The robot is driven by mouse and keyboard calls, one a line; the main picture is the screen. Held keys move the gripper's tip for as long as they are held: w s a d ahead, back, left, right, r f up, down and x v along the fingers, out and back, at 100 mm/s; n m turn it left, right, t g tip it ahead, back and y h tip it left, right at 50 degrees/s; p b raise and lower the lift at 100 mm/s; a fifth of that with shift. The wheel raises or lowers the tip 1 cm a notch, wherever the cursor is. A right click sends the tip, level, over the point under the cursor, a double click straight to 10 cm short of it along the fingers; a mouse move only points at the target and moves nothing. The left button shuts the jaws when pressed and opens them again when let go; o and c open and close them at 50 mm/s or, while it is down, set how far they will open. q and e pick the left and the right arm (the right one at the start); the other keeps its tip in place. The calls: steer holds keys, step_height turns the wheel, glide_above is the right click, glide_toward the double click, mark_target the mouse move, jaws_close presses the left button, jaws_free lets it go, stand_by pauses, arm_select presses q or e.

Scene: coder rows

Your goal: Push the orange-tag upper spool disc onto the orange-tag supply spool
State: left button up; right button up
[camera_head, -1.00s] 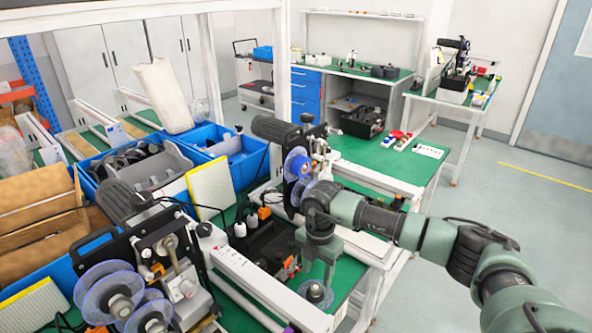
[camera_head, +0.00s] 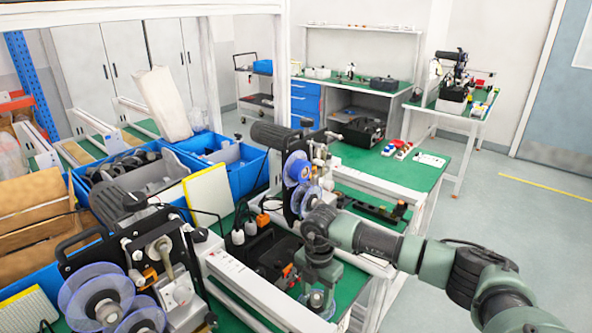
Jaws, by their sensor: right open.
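My right gripper (camera_head: 319,292) points down at the green bench top beside the far machine. It is open, with its fingers around or just over a clear round disc (camera_head: 315,299). The fingers partly cover the disc, and I cannot tell whether they touch it. The far machine carries a blue-centred spool (camera_head: 297,169) and a clear spool (camera_head: 309,199) below it. The near machine carries clear spools (camera_head: 98,297) at the lower left. I cannot make out which spool bears the orange tag. My left gripper is out of view.
A black tray (camera_head: 268,252) lies left of my right gripper, beside a white rail (camera_head: 240,280). A green bench (camera_head: 400,170) with small parts is further back. Open floor lies right.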

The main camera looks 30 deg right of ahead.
jaws_close()
steer(key=shift+r+p, duration=1.85)
steer(key=shift+r, duration=0.65)
